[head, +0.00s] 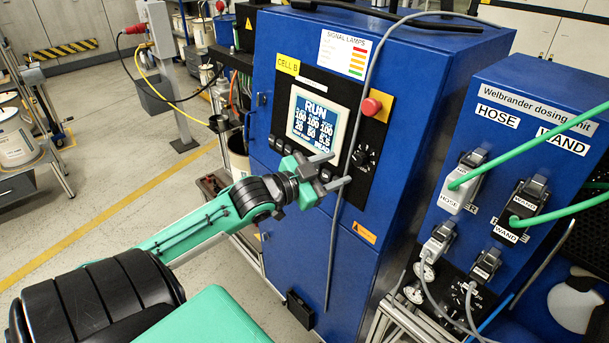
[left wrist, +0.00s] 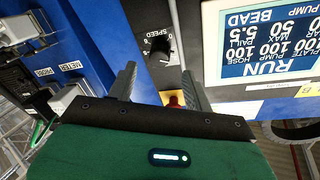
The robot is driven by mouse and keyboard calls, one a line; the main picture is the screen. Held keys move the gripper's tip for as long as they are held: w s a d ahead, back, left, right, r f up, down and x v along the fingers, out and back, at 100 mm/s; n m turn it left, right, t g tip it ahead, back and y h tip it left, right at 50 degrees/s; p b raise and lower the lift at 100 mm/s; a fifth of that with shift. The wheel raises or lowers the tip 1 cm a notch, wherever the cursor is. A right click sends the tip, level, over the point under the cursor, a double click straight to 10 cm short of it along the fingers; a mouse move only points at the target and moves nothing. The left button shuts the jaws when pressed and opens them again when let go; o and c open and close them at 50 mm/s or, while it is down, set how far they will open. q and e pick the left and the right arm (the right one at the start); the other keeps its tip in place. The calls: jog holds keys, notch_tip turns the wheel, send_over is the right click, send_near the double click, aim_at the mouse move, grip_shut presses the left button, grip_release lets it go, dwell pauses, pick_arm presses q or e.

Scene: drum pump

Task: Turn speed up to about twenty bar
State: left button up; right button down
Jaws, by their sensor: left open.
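The black speed knob (head: 363,157) is on the control panel of the blue cabinet, right of the lit display (head: 317,120), which reads RUN above rows of numbers. The lower left number looks like 20, but the digits are small. In the left wrist view, the knob (left wrist: 160,47) has a SPEED label and a pale pointer mark, and the display (left wrist: 265,42) appears upside down. My left gripper (head: 340,168) is open and empty in front of the panel. Its fingers (left wrist: 158,85) point towards the knob and appear apart from it. My right gripper is not in view.
A red emergency stop button (head: 371,105) sits on a yellow plate above the knob. A grey cable (head: 350,110) hangs down the cabinet front. The Welbrander dosing unit (head: 540,95) with green hoses stands to the right. The floor at left is mostly open.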

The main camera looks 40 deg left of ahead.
pick_arm(q)
jog(key=b+v, duration=0.2)
jog(key=v, duration=0.5)
jog(key=shift+s, duration=0.25)
jog(key=shift+r, duration=0.1)
dwell(0.4)
